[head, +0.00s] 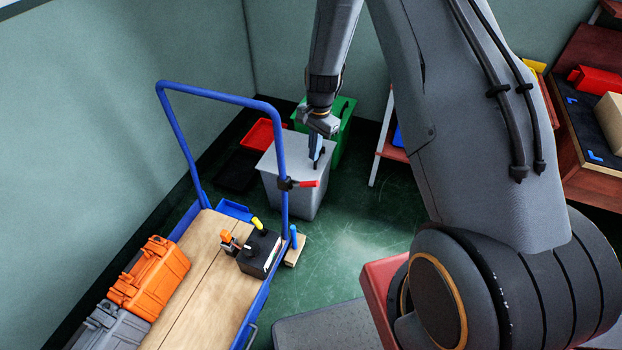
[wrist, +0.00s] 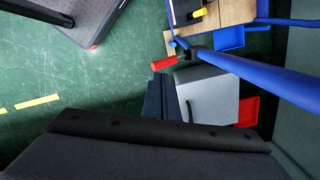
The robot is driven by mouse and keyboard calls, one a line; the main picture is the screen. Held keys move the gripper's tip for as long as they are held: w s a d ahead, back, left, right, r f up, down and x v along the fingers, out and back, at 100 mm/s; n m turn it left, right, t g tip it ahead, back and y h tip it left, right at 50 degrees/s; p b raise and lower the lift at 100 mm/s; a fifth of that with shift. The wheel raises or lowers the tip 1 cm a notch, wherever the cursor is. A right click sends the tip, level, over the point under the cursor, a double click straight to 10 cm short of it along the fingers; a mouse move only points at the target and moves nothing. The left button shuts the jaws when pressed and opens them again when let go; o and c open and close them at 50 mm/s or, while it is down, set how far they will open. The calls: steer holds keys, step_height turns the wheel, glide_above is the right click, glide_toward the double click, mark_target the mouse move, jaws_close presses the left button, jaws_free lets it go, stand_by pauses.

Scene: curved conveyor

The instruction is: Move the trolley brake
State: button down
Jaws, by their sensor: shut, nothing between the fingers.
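The trolley brake is a red lever (head: 308,184) on a black clamp on the right upright of the blue trolley handle (head: 220,95). It points right, away from the post. In the wrist view the red lever (wrist: 164,62) lies just beyond my fingertips, with a gap between them. My gripper (head: 317,162) is shut and empty, pointing down a little above and behind the lever in the head view. In the wrist view my gripper fingers (wrist: 164,92) are dark and partly hidden by the wrist housing.
The trolley's wooden deck (head: 200,270) carries an orange case (head: 150,275), a grey case and a black tool box (head: 258,252). A grey lidded bin (head: 290,165) stands below my gripper, beside a green bin (head: 345,115).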

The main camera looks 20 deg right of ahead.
mark_target(312, 184)
step_height(312, 184, down, 7)
steer(key=w+m+p, duration=0.1)
steer(key=m+p, duration=0.1)
steer(key=shift+w+r+m+p, duration=0.2)
steer(key=shift+w+m+p, duration=0.1)
steer(key=shift+m, duration=0.1)
steer(key=shift+d, duration=0.1)
steer(key=shift+s+a+f+b, duration=0.15)
steer(key=shift+f+b, duration=0.55)
steer(key=shift+f, duration=1.05)
steer(key=shift+w+a+f+b, duration=0.15)
steer(key=shift+f+b, duration=0.5)
steer(key=shift+f, duration=1.05)
steer(key=shift+s, duration=0.1)
steer(key=shift+f+b, duration=1.65)
steer(key=shift+f, duration=0.6)
